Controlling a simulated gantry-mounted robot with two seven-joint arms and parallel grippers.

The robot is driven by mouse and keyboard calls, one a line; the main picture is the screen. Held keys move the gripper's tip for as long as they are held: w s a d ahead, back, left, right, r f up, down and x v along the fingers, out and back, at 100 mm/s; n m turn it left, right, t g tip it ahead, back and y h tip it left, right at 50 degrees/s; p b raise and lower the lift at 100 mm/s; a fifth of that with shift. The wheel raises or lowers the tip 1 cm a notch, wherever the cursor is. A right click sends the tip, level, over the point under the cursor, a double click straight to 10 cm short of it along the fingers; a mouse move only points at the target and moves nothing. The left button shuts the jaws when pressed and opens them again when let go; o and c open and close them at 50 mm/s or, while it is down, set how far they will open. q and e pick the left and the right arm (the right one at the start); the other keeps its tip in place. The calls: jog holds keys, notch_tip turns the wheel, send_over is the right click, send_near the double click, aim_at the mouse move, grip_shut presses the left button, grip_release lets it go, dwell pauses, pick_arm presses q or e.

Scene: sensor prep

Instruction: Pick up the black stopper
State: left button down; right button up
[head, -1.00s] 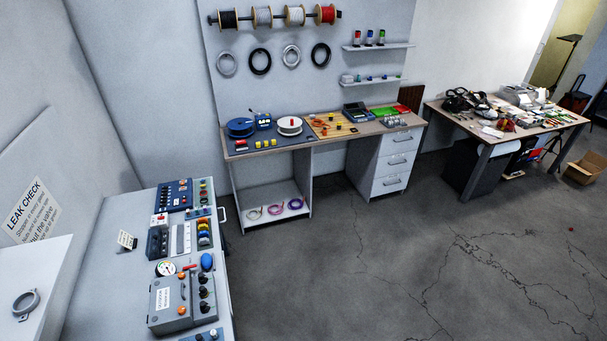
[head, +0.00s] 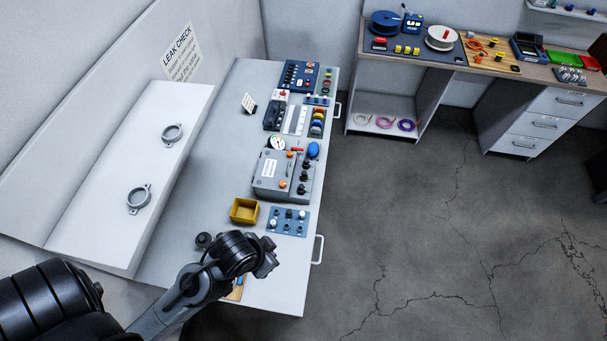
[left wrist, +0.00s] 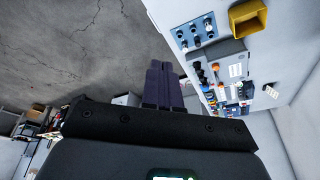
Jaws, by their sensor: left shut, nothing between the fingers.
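A blue plate (head: 273,228) lies on the grey bench, holding several small black and white stopper-like pieces. Which one is the black stopper I cannot tell for sure. The plate also shows in the left wrist view (left wrist: 182,38), with dark and white pieces on it. My left gripper (head: 270,268) is over the near part of the bench, on the near side of the plate and apart from it. In the left wrist view its two dark fingers (left wrist: 162,84) are together and empty. My right gripper is not in view.
A yellow bin (head: 244,211) stands left of the plate. A grey box (head: 268,172) with several black knobs is beyond it. A raised white shelf (head: 150,165) with two grey clamps is at left. Open floor (head: 400,230) is at right.

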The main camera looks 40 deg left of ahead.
pick_arm(q)
jog(key=c, duration=1.8)
grip_release()
jog(key=shift+c, duration=0.2)
jog(key=o, duration=1)
